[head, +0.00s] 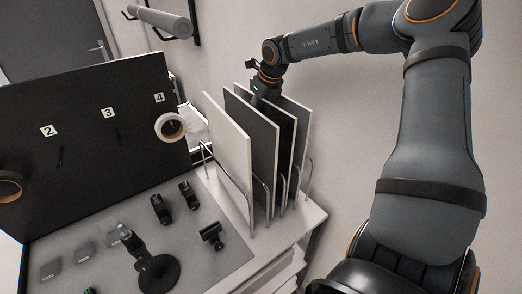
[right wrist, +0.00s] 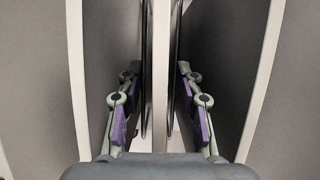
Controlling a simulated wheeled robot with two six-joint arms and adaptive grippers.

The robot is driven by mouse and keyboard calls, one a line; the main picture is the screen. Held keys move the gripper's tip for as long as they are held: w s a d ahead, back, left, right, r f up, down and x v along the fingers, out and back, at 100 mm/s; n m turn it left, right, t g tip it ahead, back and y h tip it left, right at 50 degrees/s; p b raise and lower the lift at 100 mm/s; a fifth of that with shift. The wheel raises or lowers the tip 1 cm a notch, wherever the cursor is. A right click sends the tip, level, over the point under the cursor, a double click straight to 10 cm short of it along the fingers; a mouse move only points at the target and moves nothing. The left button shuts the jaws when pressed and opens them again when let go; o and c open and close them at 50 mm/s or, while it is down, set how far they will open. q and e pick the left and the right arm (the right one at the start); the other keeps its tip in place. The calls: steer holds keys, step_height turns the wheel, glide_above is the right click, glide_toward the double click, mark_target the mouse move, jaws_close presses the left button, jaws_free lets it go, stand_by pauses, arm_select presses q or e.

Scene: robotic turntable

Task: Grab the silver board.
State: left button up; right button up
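Several upright boards stand side by side in a wire rack (head: 265,193) in the head view. The nearest board (head: 228,142) has a pale face. Behind it is a dark-faced board (head: 250,140) with a light edge, then another dark board and a pale one at the back. I cannot tell by colour which is silver. My right gripper (head: 262,90) points down among the board tops. In the right wrist view my right gripper (right wrist: 160,110) is open, its fingers on either side of a thin light board edge (right wrist: 160,70), with gaps. My left gripper is not in view.
A black panel (head: 85,110) with numbered labels and a tape roll (head: 170,127) stands left of the rack. Small dark tools (head: 161,208) and a round-based stand (head: 158,272) occupy the grey mat (head: 195,255). In the wrist view, neighbouring boards (right wrist: 250,80) flank the fingers closely.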

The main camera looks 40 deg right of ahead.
steer(key=shift+c, duration=0.4)
jaws_close()
stand_by(0.4)
